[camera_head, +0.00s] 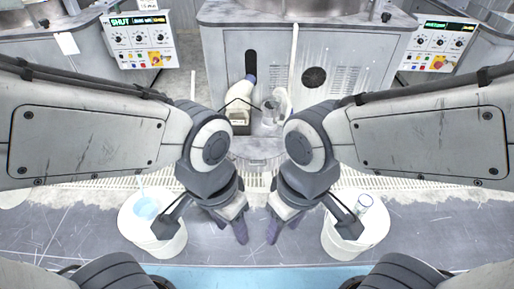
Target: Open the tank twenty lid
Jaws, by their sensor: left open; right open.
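No tank marked twenty and no lid that I can tell as its own shows clearly. A grey machine cabinet (350,50) stands ahead in the middle, with part of a round metal vessel (300,5) cut off at the top edge. My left gripper (236,222) and my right gripper (277,223) hang side by side low in the middle, fingers pointing down. Both are open and empty, apart from the cabinet.
A left control panel (140,40) reads SHUT; a right control panel (437,43) stands opposite. A left white bucket (160,245) and right white bucket (352,245) stand beside my grippers. A pale jug (240,95) and clear container (277,105) sit ahead. Floor grating (110,183) crosses the floor.

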